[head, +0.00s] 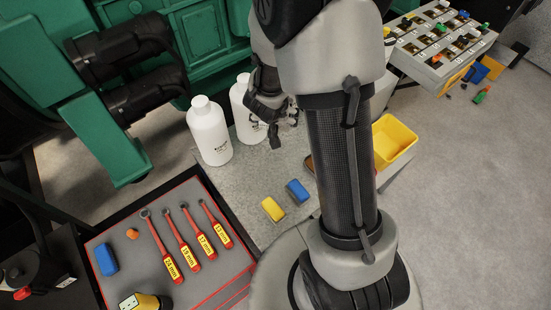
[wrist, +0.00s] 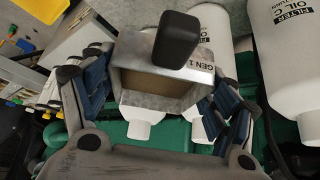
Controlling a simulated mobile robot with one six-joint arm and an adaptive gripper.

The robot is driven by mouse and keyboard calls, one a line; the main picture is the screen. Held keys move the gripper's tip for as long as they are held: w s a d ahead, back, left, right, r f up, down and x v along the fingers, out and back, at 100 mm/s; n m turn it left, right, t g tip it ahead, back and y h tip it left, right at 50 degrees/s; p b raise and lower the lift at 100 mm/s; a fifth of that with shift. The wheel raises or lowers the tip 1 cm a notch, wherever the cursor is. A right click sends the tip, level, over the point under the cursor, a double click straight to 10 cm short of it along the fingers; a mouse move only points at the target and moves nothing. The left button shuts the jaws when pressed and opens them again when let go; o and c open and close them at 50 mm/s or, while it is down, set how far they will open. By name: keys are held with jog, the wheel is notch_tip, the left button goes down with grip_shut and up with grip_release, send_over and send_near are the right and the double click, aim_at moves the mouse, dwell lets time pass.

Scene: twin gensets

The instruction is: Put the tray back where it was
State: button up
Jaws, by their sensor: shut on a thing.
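My gripper (wrist: 158,98) has its two blue-padded fingers on either side of a grey metal, box-like tray (wrist: 190,72) marked "GEN 1" in the wrist view. It is shut on this tray. A dark rounded part stands in front of the tray's upper edge and hides some of it. In the head view my gripper (head: 266,108) is beside the white bottles, above the grey bench top. My arm hides much of that area, and I cannot make out the held tray clearly there.
White bottles (head: 209,132) stand by the green machine (head: 110,130). Yellow (head: 272,208) and blue (head: 298,191) blocks lie on the bench (head: 250,185). A yellow bin (head: 397,137) is right of my arm. A red-edged wrench drawer (head: 222,285) is front left; a numbered compartment tray (head: 404,59) is back right.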

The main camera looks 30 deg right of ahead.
notch_tip(320, 180, down, 17)
jog(key=b, duration=0.9)
jog(key=shift+b, duration=0.35)
jog(key=shift+w+f+b, duration=0.1)
jog(key=shift+f+b, duration=0.9)
jog(key=shift+f, duration=1.45)
jog(key=shift+f, duration=0.2)
jog(key=o, duration=1.3)
jog(key=shift+c, duration=0.2)
